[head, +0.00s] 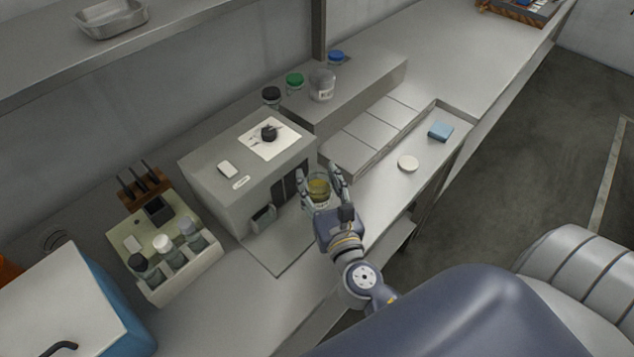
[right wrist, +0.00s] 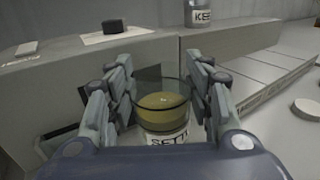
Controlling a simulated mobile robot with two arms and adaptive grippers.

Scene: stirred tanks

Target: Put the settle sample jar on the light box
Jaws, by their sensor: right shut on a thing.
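The settle sample jar (head: 319,188) is clear glass with yellowish contents. In the right wrist view the jar (right wrist: 163,105) is upright, and its white label shows "SETT". My right gripper (head: 322,185) is shut on it, one finger on each side; it also shows in the right wrist view (right wrist: 160,110). The jar is in front of the large grey box (head: 215,188); its base is hidden. I cannot tell for sure which thing is the light box. A low pale slab (head: 372,140) in several sections lies to the right. My left gripper is not in view.
A raised shelf (head: 375,80) holds a clear jar (head: 321,85) and several capped jars. A white disc (head: 408,163) and a blue sponge-like block (head: 441,131) lie right. A bottle rack (head: 180,262) stands left. The far right bench (head: 470,60) is mostly clear.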

